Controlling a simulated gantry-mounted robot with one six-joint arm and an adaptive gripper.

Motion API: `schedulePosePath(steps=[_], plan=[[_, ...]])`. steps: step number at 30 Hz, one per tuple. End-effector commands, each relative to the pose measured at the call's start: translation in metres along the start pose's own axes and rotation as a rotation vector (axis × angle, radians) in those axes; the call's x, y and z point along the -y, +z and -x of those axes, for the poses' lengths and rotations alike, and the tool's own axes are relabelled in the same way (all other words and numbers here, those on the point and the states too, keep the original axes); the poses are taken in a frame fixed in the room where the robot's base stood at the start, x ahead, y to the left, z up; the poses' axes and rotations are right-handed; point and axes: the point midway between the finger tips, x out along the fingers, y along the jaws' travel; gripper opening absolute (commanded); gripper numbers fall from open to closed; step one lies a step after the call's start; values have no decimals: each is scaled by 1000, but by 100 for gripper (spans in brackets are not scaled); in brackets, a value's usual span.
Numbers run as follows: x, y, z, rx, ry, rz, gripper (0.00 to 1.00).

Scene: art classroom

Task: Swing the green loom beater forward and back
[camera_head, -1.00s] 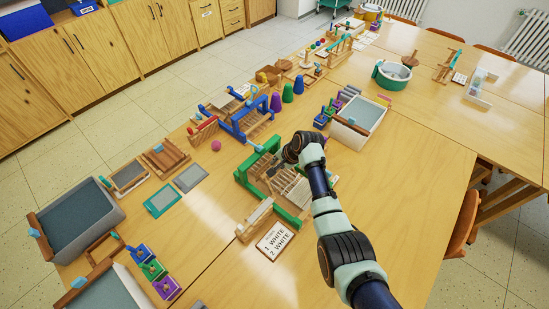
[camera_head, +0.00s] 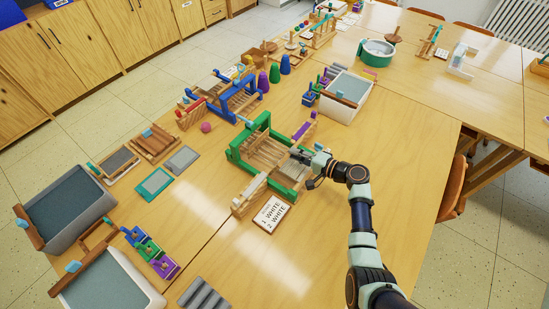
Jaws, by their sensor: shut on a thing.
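The green loom (camera_head: 235,153) stands on the table at the middle of the view, with a green frame and light wooden bars and threads. My gripper (camera_head: 301,154) is at the loom's right side, low over its frame. It is shut on the loom's beater, but its fingers and my wrist hide most of the held part. The exact contact is too small to see.
A card reading WHITE (camera_head: 271,215) and a pale wooden bar (camera_head: 248,193) lie at the loom's near end. A blue loom (camera_head: 240,103) stands behind it. A grey-lined tray (camera_head: 346,99) is at the back right. The table to the right front is clear.

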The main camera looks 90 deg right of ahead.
Motion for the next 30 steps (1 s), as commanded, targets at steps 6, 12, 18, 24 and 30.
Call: schedulePosePath(steps=[6,12,18,24,30], plan=[[-22,-6,18,-16,13,-6,0],[-31,-6,24,-19,18,-9,0],[-34,-6,26,-20,18,-11,0],[-35,-6,26,-20,19,-12,0],[-36,-6,26,-20,19,-13,21]])
